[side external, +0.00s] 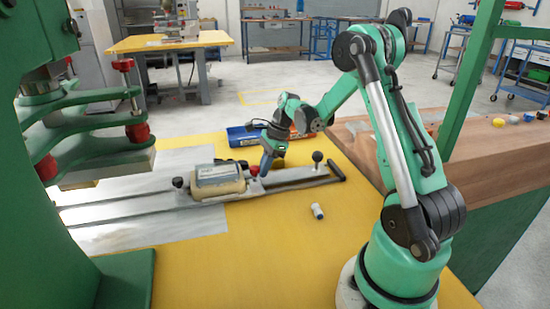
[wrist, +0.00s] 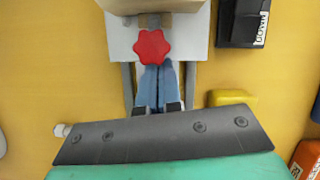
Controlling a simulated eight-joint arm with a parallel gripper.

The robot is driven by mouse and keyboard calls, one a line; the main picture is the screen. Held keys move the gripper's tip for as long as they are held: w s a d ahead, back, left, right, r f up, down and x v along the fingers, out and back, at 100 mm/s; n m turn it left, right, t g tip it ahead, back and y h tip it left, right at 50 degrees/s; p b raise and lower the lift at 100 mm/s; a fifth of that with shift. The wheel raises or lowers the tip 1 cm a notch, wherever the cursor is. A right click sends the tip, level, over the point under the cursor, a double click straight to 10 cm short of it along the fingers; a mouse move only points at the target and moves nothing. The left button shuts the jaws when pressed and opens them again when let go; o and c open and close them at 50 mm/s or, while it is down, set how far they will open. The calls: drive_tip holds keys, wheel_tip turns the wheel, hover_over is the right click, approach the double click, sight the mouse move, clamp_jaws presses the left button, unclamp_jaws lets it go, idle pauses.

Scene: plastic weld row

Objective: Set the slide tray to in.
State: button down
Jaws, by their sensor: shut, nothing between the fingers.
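The slide tray (side external: 290,180) is a grey carriage on two long rails that run left toward the green press. A beige block with a label (side external: 218,177) sits on it. A red knob (side external: 254,170) stands beside the block; the red knob also shows in the wrist view (wrist: 151,47). My gripper (side external: 266,170) is low over the tray, just right of the red knob. In the wrist view its blue fingers (wrist: 158,80) are together and empty, close to the red knob; contact cannot be told.
The green press with red-knobbed plates (side external: 100,145) stands at the left. A blue bin (side external: 240,135) lies behind the tray. A small white cylinder (side external: 317,211) lies in front. A black box labelled DOWN (wrist: 242,22) is near the tray.

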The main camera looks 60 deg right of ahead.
sight(199, 175)
drive_tip(key=w+a, duration=1.1)
drive_tip(key=shift+w+a, duration=0.15)
